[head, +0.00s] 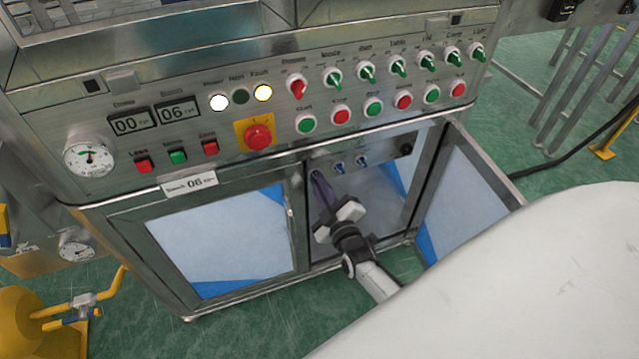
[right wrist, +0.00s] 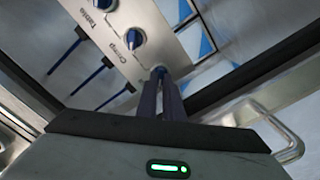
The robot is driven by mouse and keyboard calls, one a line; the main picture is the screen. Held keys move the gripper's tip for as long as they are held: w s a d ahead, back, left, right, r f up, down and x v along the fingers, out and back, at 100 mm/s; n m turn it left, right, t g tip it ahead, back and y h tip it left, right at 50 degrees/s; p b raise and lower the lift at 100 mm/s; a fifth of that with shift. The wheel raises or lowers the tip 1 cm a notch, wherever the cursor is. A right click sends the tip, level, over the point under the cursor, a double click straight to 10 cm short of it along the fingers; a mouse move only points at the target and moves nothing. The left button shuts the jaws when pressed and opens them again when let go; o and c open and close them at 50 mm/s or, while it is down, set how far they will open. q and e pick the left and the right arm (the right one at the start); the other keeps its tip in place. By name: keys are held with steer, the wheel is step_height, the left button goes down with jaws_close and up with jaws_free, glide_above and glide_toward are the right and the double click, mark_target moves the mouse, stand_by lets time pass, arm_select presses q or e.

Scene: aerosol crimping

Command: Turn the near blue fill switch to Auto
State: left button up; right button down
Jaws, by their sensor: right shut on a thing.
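The near blue fill switch (right wrist: 158,72) is the end knob of a row on a small metal panel (head: 380,156) inside the open right cabinet bay. My right gripper (right wrist: 160,84) is shut on it, with both dark fingers around the knob. The fingers hide most of the knob and its label, so its setting cannot be read. In the head view my right gripper (head: 318,178) reaches into the bay at the panel's left end and covers this switch. My left gripper is in neither view.
Two other blue switches, the middle one (head: 339,167) and the far one (head: 361,161), sit beside it; the middle one reads Crimp in the wrist view. The open door (head: 465,185) stands to the right. The control panel (head: 220,100) with its red emergency button (head: 258,137) overhangs the bay.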

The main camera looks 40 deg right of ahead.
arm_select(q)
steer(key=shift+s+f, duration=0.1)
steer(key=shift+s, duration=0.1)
arm_select(e)
steer(key=c, duration=1.9)
jaws_free()
arm_select(q)
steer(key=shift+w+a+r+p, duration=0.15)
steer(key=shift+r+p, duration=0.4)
steer(key=shift+p, duration=0.65)
arm_select(e)
steer(key=v, duration=1)
steer(key=shift+s, duration=0.2)
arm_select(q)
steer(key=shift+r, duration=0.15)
